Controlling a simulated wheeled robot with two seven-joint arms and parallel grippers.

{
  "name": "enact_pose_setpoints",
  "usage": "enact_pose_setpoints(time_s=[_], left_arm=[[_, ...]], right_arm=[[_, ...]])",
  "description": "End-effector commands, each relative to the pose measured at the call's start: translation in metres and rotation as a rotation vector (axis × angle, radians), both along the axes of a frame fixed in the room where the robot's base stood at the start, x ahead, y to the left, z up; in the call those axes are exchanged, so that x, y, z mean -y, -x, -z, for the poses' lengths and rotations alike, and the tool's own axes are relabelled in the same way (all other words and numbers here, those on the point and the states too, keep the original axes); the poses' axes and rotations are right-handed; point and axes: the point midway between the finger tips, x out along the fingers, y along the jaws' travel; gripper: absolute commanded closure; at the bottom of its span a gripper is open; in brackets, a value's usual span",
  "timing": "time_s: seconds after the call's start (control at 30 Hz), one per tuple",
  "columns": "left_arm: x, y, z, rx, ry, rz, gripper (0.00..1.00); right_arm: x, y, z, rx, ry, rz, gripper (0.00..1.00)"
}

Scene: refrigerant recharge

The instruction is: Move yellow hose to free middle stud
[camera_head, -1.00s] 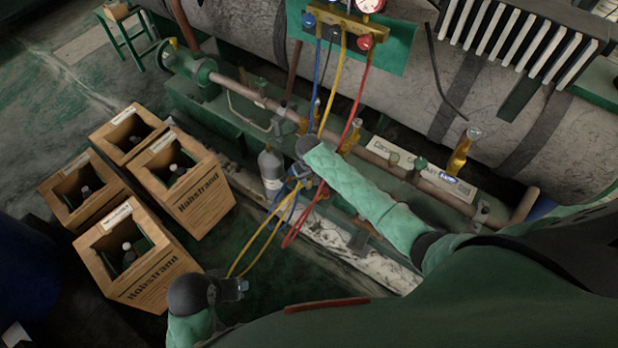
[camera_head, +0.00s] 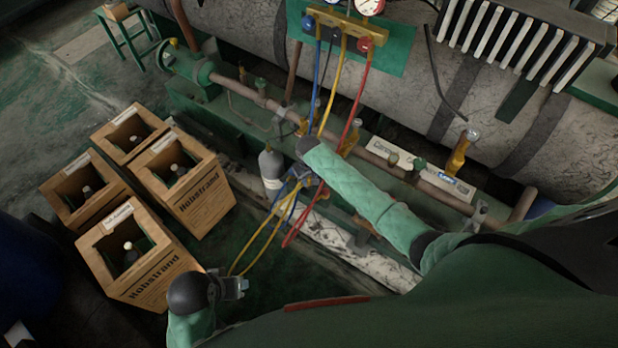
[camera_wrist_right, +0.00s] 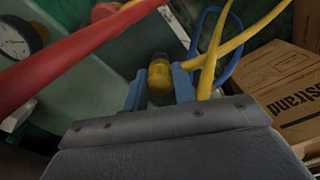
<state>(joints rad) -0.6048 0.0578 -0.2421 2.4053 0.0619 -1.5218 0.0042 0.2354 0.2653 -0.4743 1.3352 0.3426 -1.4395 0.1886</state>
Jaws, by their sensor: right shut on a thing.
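My right gripper (camera_head: 299,176) is beside the grey cylinder, under its green-sleeved arm. In the right wrist view its blue fingers (camera_wrist_right: 159,87) are shut on a yellow cylindrical fitting (camera_wrist_right: 160,77). The yellow hose (camera_head: 333,85) hangs from the gauge manifold (camera_head: 346,22) and passes behind my right wrist. Yellow hose also loops below the gripper and shows right of the fingers in the wrist view (camera_wrist_right: 211,68). Whether the held fitting joins this hose is unclear. I cannot pick out the middle stud.
Blue (camera_head: 317,75) and red (camera_head: 357,100) hoses hang beside the yellow one. A grey cylinder (camera_head: 271,168) stands close left of my right gripper. Wooden crates (camera_head: 196,205) with bottles stand at left.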

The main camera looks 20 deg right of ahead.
Motion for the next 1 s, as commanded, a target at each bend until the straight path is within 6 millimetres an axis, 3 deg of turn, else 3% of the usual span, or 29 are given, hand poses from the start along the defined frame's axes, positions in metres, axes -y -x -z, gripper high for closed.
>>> enact_pose_setpoints(time_s=[1.0], left_arm=[[0.0, 0.0, 0.0013, 0.0, 0.0, 0.0, 0.48]], right_arm=[[0.0002, 0.0, 0.0069, -0.001, 0.0, 0.0, 0.95]])
